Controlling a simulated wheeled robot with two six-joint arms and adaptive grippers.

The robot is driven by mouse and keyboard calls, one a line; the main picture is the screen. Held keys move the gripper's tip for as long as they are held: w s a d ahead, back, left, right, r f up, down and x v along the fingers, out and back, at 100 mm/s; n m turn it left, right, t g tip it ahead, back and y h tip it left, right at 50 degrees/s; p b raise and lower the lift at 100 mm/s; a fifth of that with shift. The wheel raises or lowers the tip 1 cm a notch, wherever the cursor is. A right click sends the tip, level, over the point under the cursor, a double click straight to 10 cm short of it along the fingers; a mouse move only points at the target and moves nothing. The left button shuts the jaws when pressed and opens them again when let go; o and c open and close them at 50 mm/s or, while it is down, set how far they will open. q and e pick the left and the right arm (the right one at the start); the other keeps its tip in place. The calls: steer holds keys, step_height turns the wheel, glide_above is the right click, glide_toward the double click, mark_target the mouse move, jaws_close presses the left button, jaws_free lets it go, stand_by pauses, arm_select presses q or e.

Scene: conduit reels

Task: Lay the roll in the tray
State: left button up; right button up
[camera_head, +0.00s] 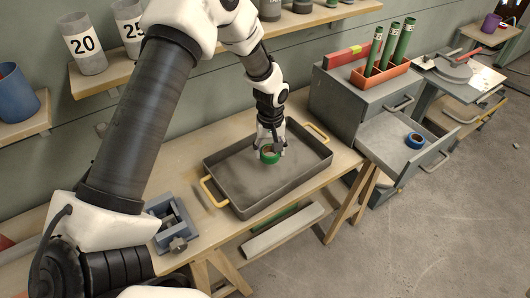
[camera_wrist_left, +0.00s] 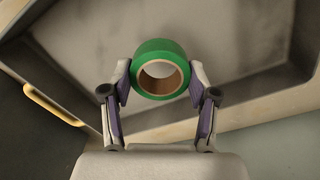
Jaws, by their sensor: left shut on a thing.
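A green roll (camera_head: 269,156) of tape with a brown core is held by my left gripper (camera_head: 270,150) over the inside of the grey tray (camera_head: 232,205). In the left wrist view the roll (camera_wrist_left: 161,52) sits between the two finger pads of the left gripper (camera_wrist_left: 160,80), which press on its sides. The tray (camera_wrist_left: 270,101) spreads out behind it. I cannot tell whether the roll touches the tray floor. The tray lies on the wooden bench, with yellow handles at two ends, and looks otherwise empty. My right gripper is in neither view.
A blue roll (camera_head: 415,140) lies in the open drawer (camera_head: 390,145) of a grey cabinet at the right. Green tubes (camera_head: 390,45) stand in an orange holder on top. A grey vise (camera_head: 172,222) sits left of the tray. Shelves with numbered cups (camera_head: 84,44) line the wall.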

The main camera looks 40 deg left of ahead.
mark_target(269, 167)
arm_select(q)
steer(key=f, duration=0.4)
steer(key=shift+s+a+p, duration=0.15)
steer(key=shift+s+p, duration=0.15)
steer(key=shift+s, duration=0.05)
steer(key=shift+w+f, duration=0.25)
steer(key=shift+f, duration=0.05)
steer(key=shift+s, duration=0.1)
steer(key=o, duration=0.8)
steer(key=shift+o, duration=0.8)
step_height(269, 167, up, 12)
steer(key=b, duration=0.2)
steer(key=shift+r, duration=0.1)
